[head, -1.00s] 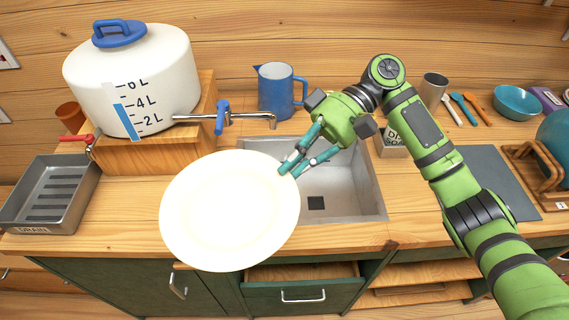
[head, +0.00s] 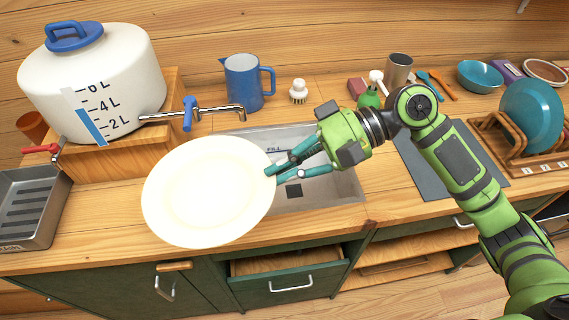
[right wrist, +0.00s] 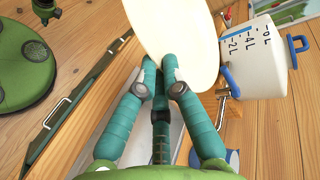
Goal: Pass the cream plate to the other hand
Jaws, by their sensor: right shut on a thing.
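The cream plate (head: 205,190) is a large round plate held in the air in front of the sink and counter edge in the head view. My right gripper (head: 274,172) is shut on the plate's right rim. In the right wrist view the plate (right wrist: 180,35) stands between the teal fingertips of the right gripper (right wrist: 160,75). My left gripper is not in the head view. A green part at the left of the right wrist view is mine.
A white water tank (head: 95,80) with a blue lid sits on a wooden stand, its tap over the sink (head: 335,188). A grey drain tray (head: 35,205) is at the left. A blue jug (head: 243,85) and a rack with a teal plate (head: 532,115) stand on the counter.

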